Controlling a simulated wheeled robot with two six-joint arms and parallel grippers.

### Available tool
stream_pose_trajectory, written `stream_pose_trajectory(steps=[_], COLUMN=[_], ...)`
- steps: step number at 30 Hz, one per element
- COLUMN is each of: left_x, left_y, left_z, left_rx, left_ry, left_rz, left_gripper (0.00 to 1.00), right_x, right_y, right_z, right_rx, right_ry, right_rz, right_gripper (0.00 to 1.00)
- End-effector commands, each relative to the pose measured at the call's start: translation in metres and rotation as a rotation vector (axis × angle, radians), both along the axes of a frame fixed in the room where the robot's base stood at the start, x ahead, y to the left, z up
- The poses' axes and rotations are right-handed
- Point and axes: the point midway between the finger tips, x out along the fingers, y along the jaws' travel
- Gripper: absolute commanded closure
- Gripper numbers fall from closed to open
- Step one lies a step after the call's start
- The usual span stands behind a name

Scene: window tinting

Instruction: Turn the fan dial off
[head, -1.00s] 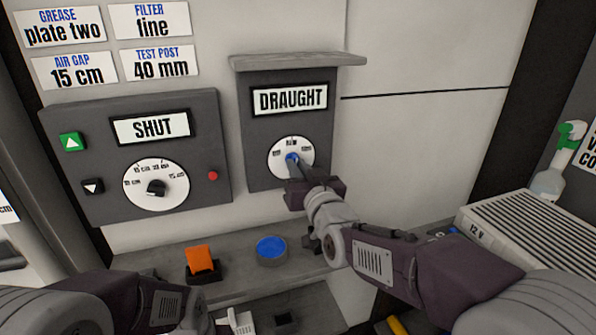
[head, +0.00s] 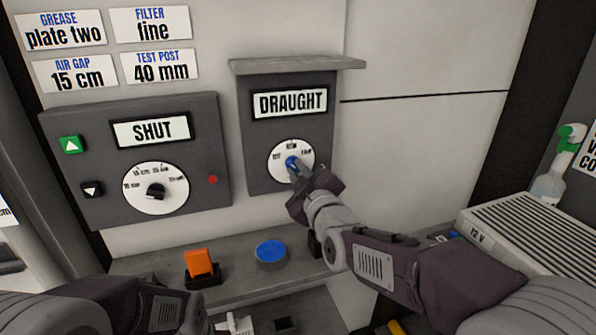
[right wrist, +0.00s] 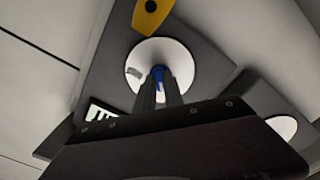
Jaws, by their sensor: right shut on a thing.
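The fan dial is a white round face (head: 277,164) with a blue knob (head: 292,163), on the dark grey panel labelled DRAUGHT. My right gripper (head: 297,172) is at the dial, shut on the blue knob. In the right wrist view the fingers (right wrist: 158,92) reach the blue knob (right wrist: 157,73) in front of the white face (right wrist: 178,52). The fingers hide part of the knob, and the small marks are too blurred to read. My left arm shows at the lower left of the head view; its gripper is out of the picture.
Left of the dial is a panel labelled SHUT (head: 152,131) with a black knob (head: 156,192). A ledge below bears an orange switch (head: 199,262) and a blue button (head: 271,250). A 12 V unit (head: 520,235) and a spray bottle (head: 557,170) are at the right.

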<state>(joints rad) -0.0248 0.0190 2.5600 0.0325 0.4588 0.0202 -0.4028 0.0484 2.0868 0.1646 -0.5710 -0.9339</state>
Motion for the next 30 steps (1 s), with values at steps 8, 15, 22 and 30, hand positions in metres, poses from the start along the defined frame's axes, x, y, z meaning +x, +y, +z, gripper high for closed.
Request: stream_pose_trajectory(steps=[8, 15, 22, 30], left_x=[0.0, 0.0, 0.0, 0.0], left_y=[0.0, 0.0, 0.0001, 0.0], left_z=[0.0019, 0.0026, 0.0027, 0.0027], left_rx=[0.0, 0.0, 0.0, 0.0], left_ry=[0.0, 0.0, 0.0, 0.0], left_rz=[0.0, 0.0, 0.0, 0.0], left_gripper=[0.64, 0.64, 0.64, 0.64], right_x=[0.0, 0.0, 0.0, 0.0], right_y=[0.0001, 0.0001, 0.0001, 0.0001], right_z=[-0.0013, -0.0017, -0.0018, -0.002], right_rx=[-0.159, -0.233, -0.256, -0.258], right_ry=[-0.048, -0.071, -0.079, -0.079], right_rz=[0.001, 0.001, 0.001, 0.001], right_gripper=[1.0, 1.0, 1.0, 1.0])
